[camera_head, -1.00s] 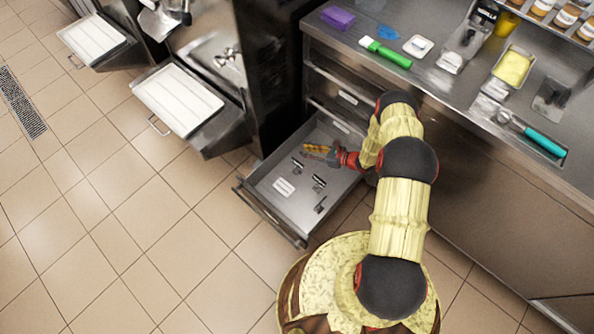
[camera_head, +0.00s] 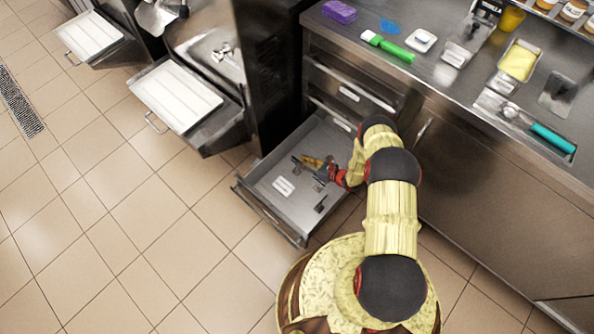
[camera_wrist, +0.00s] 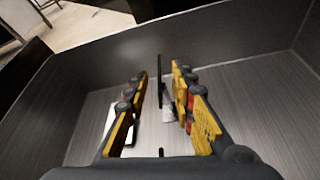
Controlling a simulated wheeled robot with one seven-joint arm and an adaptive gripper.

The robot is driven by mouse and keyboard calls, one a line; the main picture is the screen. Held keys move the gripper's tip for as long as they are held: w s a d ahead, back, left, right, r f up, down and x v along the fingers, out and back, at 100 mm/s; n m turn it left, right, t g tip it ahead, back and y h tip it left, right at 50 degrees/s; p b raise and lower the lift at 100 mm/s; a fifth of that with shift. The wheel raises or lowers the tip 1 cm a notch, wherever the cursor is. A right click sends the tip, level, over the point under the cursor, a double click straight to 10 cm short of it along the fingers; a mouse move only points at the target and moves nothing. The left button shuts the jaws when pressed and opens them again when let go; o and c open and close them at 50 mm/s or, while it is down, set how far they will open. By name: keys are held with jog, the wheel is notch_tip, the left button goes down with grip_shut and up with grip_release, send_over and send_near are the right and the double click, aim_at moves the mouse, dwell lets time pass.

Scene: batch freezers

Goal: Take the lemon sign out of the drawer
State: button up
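The open drawer (camera_head: 268,213) holds several small dark pieces and a pale flat piece (camera_head: 284,187). Their lettering is too small to read, so I cannot tell which is the lemon sign. My gripper (camera_head: 305,162) is inside or just above the drawer, near its middle. In the wrist view my gripper (camera_wrist: 159,78) is open, with its yellow fingers apart. A thin dark upright plate (camera_wrist: 160,88) stands edge-on between the fingers, with a small pale patch at its foot. Its face is hidden. Part of a pale piece (camera_wrist: 113,118) shows behind the left finger.
The drawer walls (camera_wrist: 85,75) rise around my gripper. A steel counter above carries a green-handled tool (camera_head: 390,46), a purple block (camera_head: 339,11) and a yellow-filled tray (camera_head: 518,62). Freezers with white-topped trays (camera_head: 178,95) stand at left. The tiled floor in front is clear.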

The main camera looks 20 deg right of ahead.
jog(key=shift+x, duration=0.85)
jog(key=shift+c, duration=0.5)
grip_shut()
